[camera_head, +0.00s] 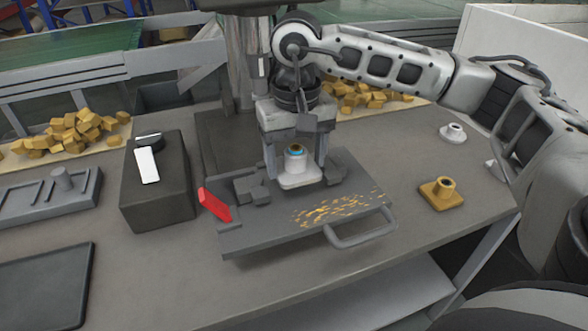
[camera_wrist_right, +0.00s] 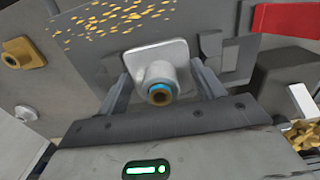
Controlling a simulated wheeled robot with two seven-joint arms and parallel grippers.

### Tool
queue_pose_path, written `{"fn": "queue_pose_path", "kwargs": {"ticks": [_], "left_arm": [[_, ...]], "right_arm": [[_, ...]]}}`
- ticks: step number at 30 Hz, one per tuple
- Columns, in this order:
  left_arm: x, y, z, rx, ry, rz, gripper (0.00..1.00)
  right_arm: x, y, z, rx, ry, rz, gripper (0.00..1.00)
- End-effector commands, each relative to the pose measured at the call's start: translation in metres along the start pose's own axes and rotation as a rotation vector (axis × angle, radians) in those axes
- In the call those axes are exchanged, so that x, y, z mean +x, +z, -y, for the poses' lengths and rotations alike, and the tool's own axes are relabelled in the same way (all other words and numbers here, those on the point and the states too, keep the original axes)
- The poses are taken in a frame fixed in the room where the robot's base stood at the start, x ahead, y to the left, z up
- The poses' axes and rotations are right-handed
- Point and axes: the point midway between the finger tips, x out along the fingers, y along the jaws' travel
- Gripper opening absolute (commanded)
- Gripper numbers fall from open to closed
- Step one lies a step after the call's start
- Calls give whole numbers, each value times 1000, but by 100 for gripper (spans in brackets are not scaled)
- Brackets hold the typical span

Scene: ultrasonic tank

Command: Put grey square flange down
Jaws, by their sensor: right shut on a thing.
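The grey square flange (camera_head: 298,180) has a pale square base and a round neck with a blue ring and a brass-coloured inside. It sits between the fingers of my right gripper (camera_head: 297,168), which is shut on it. In the right wrist view the flange (camera_wrist_right: 157,70) shows between the two fingers of the right gripper (camera_wrist_right: 160,88). The flange is over the dark grey plate (camera_head: 275,237) with grey clamp blocks; I cannot tell whether its base touches the plate. My left gripper is not in view.
A brass square flange (camera_head: 441,193) and a small pale flange (camera_head: 453,132) stand at the right of the table. A red handle (camera_head: 214,205) and a loop handle (camera_head: 362,230) edge the plate. A dark box (camera_head: 158,185) stands left. Brass chips lie on the plate.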

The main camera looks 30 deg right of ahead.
Motion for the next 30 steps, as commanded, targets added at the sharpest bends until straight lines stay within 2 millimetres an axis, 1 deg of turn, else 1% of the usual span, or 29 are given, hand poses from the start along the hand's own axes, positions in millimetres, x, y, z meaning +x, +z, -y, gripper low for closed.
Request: {"fn": "queue_pose_path", "kwargs": {"ticks": [1, 4, 7, 9, 16, 20, 21, 30], "left_arm": [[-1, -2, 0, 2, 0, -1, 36], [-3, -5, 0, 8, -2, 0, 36], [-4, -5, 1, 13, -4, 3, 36], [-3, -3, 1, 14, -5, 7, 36], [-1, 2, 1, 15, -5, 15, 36], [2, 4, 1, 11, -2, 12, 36], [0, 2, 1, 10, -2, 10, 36], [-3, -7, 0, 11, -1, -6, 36]], "right_arm": [[6, -3, 4, -1, 0, 3, 38], [21, -2, 2, 0, 2, 5, 38], [32, -3, 2, 0, 1, 2, 38], [35, -3, 3, 0, 0, 1, 38], [36, -3, 3, 0, -1, 0, 38], [41, -3, 3, 0, -1, 0, 38], [39, -3, 3, 0, 0, 1, 76], [37, -3, 3, 0, 0, 1, 76]]}}
